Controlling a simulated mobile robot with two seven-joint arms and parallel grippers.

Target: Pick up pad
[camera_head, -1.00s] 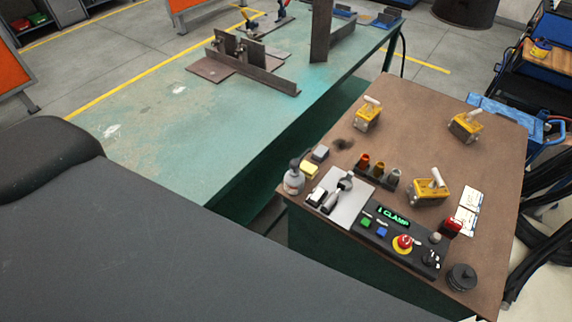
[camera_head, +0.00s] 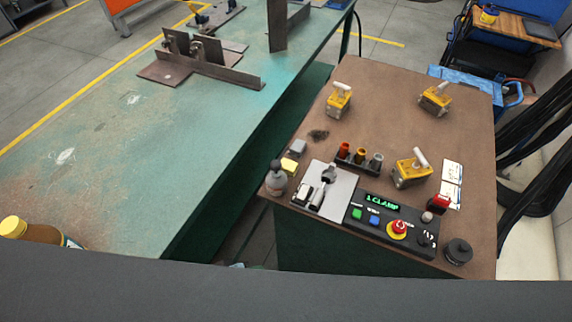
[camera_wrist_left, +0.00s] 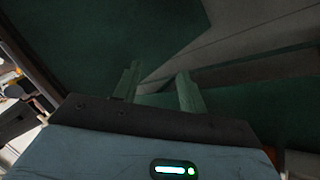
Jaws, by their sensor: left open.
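Two small blocks that could be the pad lie at the left edge of the brown tabletop (camera_head: 400,101) in the head view. One is a grey block (camera_head: 298,147); the other is a yellow block (camera_head: 290,164) just in front of it. I cannot tell which is the pad. A dark patch (camera_head: 319,135) lies behind them. My left gripper (camera_wrist_left: 158,88) shows only in the left wrist view, its two fingers apart with nothing between them. Dark green panels show beyond it. My right gripper is out of view.
Several yellow clamps, such as this one (camera_head: 339,100), stand farther back. A green workbench (camera_head: 110,150) lies left, across a gap.

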